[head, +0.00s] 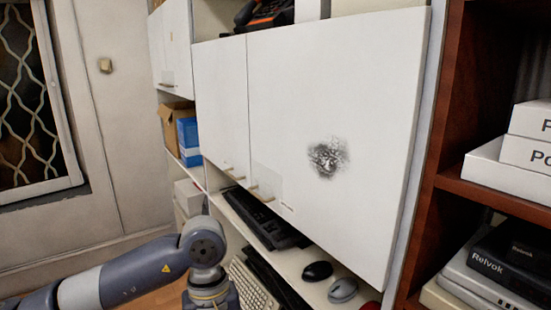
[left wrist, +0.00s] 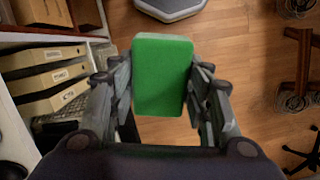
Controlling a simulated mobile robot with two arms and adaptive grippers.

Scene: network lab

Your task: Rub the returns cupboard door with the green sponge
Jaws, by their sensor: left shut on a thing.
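The returns cupboard door appears to be the large white door (head: 345,110) in the head view, with a dark smudge (head: 328,158) on its lower middle part. In the left wrist view my left gripper (left wrist: 160,85) is shut on the green sponge (left wrist: 162,75), which sits between its two fingers. The sponge is held over the wooden floor, with no door surface in that view. In the head view my left arm (head: 140,275) comes in at the lower left, below and left of the door. Its gripper is out of that frame. My right gripper is not in view.
Below the doors a shelf holds black keyboards (head: 262,218), a pale keyboard (head: 255,285) and computer mice (head: 342,290). A brown wooden bookcase (head: 452,160) with boxes stands at the right. Bare floor (left wrist: 235,50) shows below the sponge, with box files (left wrist: 50,75) at the left.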

